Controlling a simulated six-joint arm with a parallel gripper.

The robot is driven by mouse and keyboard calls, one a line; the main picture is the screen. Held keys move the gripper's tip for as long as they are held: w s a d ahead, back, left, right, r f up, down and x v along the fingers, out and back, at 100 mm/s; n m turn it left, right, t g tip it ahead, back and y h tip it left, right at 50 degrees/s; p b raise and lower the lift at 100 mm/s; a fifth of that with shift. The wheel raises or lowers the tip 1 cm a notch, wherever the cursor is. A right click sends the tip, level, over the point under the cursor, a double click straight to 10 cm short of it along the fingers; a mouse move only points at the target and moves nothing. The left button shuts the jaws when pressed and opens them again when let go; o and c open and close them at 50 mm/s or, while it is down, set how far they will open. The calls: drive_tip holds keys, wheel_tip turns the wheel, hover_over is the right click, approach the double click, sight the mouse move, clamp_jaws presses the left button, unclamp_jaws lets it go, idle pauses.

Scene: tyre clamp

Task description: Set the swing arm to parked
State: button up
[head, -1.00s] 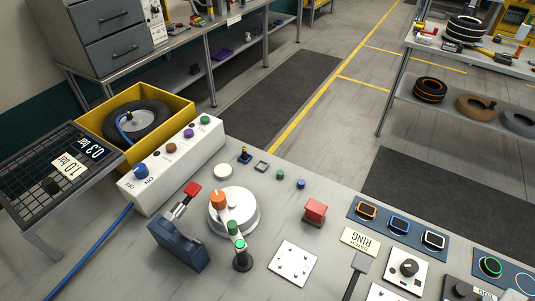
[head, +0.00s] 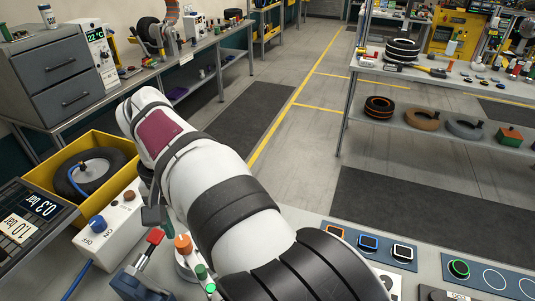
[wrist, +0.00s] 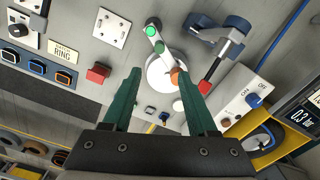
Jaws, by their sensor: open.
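The swing arm (wrist: 155,38) is a pale bar on a round white disc (wrist: 158,80) in the wrist view. An orange knob (wrist: 176,75) is at one end, a green knob (wrist: 160,47) is along it, and a bright green cap (wrist: 151,30) is at the other end. In the head view, my arm hides most of the disc; the orange knob (head: 183,243) and green cap (head: 210,288) show. Contact cannot be told.
A blue clamp with a red handle (wrist: 205,86) stands beside the disc. A red block (wrist: 98,73) is on the other side. A white switch box (head: 110,228) and yellow crate (head: 40,172) are at the left in the head view. Button panels (head: 372,246) are at the right.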

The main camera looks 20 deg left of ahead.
wheel_tip(320, 180, down, 15)
drive_tip(key=shift+f, duration=0.1)
clamp_jaws()
idle(0.4)
idle(1.1)
